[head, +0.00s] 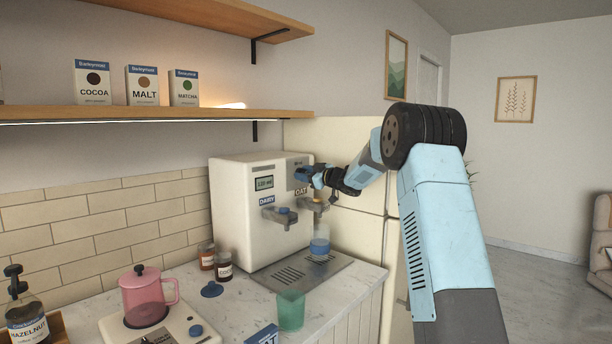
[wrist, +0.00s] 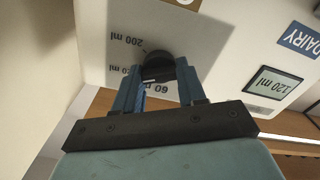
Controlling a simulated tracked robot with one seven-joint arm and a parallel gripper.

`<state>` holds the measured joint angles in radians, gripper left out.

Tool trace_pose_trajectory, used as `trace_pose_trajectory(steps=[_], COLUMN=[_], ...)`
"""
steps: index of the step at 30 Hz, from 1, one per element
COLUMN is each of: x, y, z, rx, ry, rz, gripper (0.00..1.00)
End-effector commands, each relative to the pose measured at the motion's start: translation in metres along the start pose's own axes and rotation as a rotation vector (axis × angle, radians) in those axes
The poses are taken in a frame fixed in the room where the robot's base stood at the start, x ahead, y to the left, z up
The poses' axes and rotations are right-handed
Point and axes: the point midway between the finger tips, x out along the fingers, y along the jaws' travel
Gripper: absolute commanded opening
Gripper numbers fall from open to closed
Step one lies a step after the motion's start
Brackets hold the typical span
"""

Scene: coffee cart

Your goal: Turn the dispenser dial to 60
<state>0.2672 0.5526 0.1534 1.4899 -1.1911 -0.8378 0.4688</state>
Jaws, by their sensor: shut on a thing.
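The white dispenser (head: 235,205) stands on the counter, with a DAIRY and an OAT spout on its front. Its dark round dial (wrist: 155,58) shows upside down in the wrist view, with printed marks around it including 200 ml and 60 ml (wrist: 150,90); another mark is partly covered by a finger. My gripper (wrist: 160,70) is shut on the dial, one blue finger on each side. The dispenser's display (wrist: 272,83) reads 120 ml. In the head view my gripper (head: 312,177) is at the upper right of the dispenser front and hides the dial.
A bluish cup (head: 320,246) stands on the drip tray (head: 283,278) below the OAT spout. A shelf (head: 120,112) runs above. A cream cabinet (head: 345,220) is close behind my gripper.

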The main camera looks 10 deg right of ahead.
Motion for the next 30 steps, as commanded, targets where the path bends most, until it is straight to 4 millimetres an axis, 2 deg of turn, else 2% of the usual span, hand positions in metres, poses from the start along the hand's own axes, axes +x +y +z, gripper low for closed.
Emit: trace_pose_trajectory(steps=[30], x=[-0.0018], y=[-0.0022], z=[0.007], rx=[-0.923], ry=[-0.009], rz=[-0.003], gripper=[0.1])
